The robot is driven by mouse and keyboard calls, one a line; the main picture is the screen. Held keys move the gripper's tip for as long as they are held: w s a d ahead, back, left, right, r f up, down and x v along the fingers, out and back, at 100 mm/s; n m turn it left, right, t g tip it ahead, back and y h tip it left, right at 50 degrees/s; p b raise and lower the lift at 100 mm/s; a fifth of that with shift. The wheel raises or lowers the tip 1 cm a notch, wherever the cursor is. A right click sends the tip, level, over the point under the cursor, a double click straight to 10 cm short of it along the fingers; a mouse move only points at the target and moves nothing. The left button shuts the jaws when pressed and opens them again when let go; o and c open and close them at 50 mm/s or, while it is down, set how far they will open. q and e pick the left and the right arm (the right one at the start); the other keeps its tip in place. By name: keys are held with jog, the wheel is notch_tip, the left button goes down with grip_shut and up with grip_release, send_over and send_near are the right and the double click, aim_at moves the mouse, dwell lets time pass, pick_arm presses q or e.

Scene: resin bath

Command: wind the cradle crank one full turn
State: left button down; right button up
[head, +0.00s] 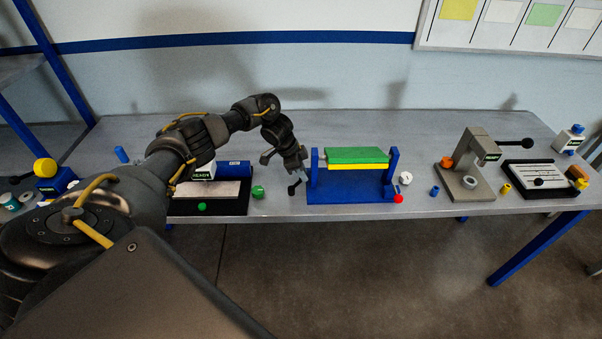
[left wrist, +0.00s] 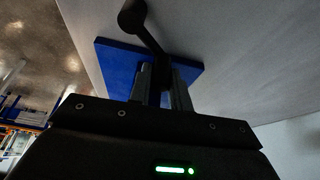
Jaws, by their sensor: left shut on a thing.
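The cradle (head: 350,190) is a blue stand with an upright at each end, and a green and yellow block (head: 357,156) lies between the uprights. The crank (head: 292,189) is at its left end, a dark arm with a black ball knob. In the left wrist view the crank's knob (left wrist: 132,16) and slanting arm show in front of the blue end plate (left wrist: 122,68). My left gripper (head: 298,174) is shut on the crank, beside the left upright; its fingers (left wrist: 162,82) close around the crank's arm near the plate. My right gripper is out of view.
A dark tray (head: 208,207) and a green piece (head: 258,191) lie left of the cradle. A red ball (head: 398,198) and a white piece (head: 405,178) lie to its right, then a grey press (head: 466,182) and a slotted panel (head: 538,173). The tabletop behind the cradle is clear.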

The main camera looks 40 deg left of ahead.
pick_arm(q)
jog(key=shift+w+r, duration=0.1)
dwell(0.4)
jog(key=c, duration=1.3)
grip_release()
jog(key=shift+d, duration=0.1)
jog(key=b+v, duration=0.1)
jog(key=v, duration=0.9)
jog(key=shift+a+r+b, duration=0.2)
jog(key=shift+r+b, duration=0.1)
jog(key=shift+b, duration=0.05)
